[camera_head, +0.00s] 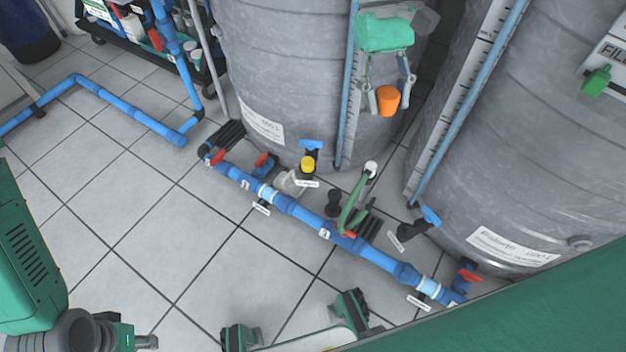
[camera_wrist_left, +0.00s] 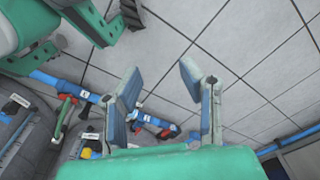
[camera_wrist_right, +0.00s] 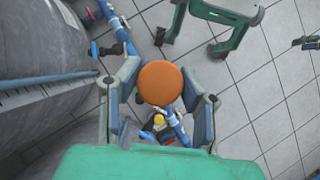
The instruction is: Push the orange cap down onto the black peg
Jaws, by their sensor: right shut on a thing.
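The orange cap (camera_head: 388,98) is between the fingers of my right gripper (camera_head: 389,106), in front of the left grey tank and above the floor. In the right wrist view, the round orange cap (camera_wrist_right: 160,82) sits between both fingers. A short black upright stub (camera_head: 334,203), which may be the black peg, stands beside the blue pipe, below and left of the cap and apart from it. My left gripper (camera_wrist_left: 160,78) is open and empty over the tiled floor in its own wrist view.
A blue pipe (camera_head: 283,203) with red-handled valves runs across the floor. A yellow cap (camera_head: 307,164) tops another black fitting. A green handle-like part (camera_head: 355,203) rises near the stub. The left tank (camera_head: 290,85) and right tank (camera_head: 520,150) stand behind.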

